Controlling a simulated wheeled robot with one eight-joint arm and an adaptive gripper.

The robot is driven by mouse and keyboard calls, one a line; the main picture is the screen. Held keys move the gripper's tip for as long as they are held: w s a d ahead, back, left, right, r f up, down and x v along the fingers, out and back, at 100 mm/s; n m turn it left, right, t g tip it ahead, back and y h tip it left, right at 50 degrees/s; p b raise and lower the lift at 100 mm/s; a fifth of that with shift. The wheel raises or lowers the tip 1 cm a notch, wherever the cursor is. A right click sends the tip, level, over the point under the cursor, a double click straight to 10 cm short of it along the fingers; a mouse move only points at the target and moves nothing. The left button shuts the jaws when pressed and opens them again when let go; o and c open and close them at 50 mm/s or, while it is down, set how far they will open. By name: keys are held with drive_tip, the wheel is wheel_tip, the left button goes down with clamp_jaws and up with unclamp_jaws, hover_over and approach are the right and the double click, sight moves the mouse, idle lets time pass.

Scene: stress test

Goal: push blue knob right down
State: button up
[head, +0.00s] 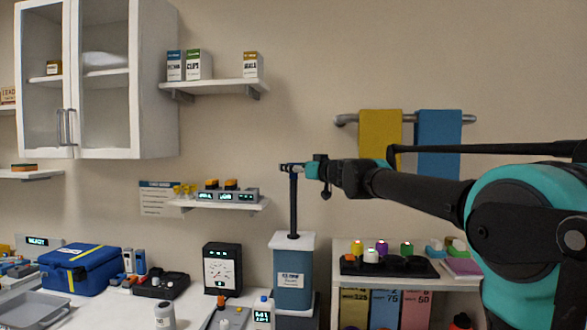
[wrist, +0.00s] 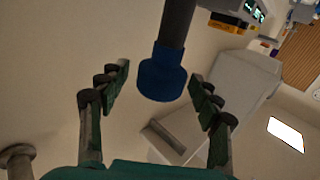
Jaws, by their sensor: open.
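The blue knob (wrist: 162,78) is a short, wide cap on the end of a dark rod in the wrist view. The same rod (head: 294,208) stands upright in the head view, rising from a blue-grey box with a white top (head: 293,284). My gripper (head: 290,168) is level with the rod's top, reaching in from the right. It is open, with one finger on each side of the knob in the wrist view and gaps on both sides. In the head view the fingers largely hide the knob.
A small shelf with an orange-buttoned device (head: 228,195) is left of the rod. A gauge box (head: 222,268) stands left of the blue-grey box. A shelf unit with a black tray of spools (head: 390,267) is to the right. The air around the rod is clear.

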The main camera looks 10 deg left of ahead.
drive_tip(key=shift+w+a, duration=0.2)
drive_tip(key=shift+a, duration=0.05)
drive_tip(key=shift+c, duration=0.4)
clamp_jaws()
